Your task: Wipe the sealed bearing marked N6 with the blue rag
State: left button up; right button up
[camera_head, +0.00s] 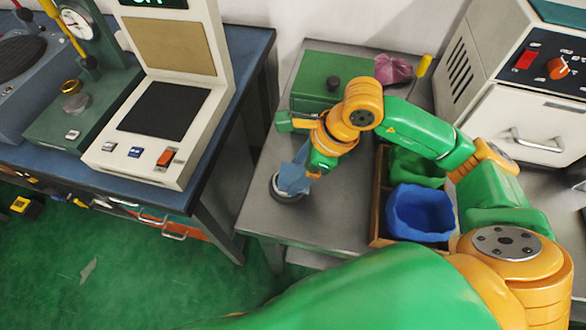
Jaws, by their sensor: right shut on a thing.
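My right gripper (306,170) is shut on the blue rag (293,180), which hangs below its fingers. The rag covers part of a dark and light ring-shaped bearing (284,196) lying on the grey table (325,225) near its left edge. The rag appears to touch the bearing's top. No N6 mark can be read on the bearing from here. My left gripper is not in view.
A wooden tray (376,222) holds a blue bin (420,214) and a green bin (415,168) right of the gripper. A green box (325,75), a pink cloth (393,69) and a yellow-handled tool (424,66) are behind. The table's front middle is clear.

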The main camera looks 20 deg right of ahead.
notch_tip(320, 180, up, 6)
jog(key=p, duration=0.4)
jog(key=shift+r, duration=0.1)
dwell(0.4)
